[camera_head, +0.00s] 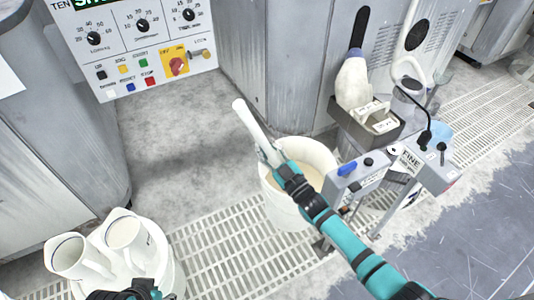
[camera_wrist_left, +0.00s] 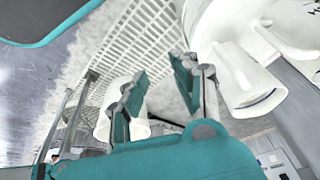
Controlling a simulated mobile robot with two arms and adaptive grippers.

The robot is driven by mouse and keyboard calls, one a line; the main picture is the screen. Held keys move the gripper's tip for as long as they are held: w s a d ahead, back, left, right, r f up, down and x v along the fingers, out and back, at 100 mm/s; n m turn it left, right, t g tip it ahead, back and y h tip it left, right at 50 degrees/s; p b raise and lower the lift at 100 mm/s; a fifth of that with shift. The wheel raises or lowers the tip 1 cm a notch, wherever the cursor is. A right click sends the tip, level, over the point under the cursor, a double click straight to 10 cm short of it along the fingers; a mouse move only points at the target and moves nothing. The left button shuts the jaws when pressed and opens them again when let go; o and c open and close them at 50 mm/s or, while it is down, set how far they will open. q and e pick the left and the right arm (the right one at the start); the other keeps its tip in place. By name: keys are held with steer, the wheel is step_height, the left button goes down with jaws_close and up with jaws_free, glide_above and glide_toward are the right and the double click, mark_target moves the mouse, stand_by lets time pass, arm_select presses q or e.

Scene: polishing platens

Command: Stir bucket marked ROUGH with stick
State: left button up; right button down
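A white bucket (camera_head: 283,211) holding tan liquid stands on the floor grating in the middle of the head view. No ROUGH mark on it is readable. My right gripper (camera_head: 271,156) is above the bucket's left rim, shut on a pale stick (camera_head: 250,120). The stick tilts up and left; its lower end is hidden by my gripper and arm. My left gripper (camera_head: 140,290) is at the bottom left edge of the head view, near two white jugs (camera_head: 80,257). In the left wrist view the left gripper (camera_wrist_left: 155,75) shows its fingers apart with nothing between them.
The jugs rest at a white round container (camera_head: 170,272) at lower left. A stand with control boxes (camera_head: 358,176) and a FINE label (camera_head: 410,159) is close right of the bucket. A grey holder (camera_head: 365,125) with bottles is behind. Floor left of the bucket is clear.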

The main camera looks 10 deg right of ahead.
steer(key=shift+w+a, duration=0.2)
steer(key=shift+w, duration=0.3)
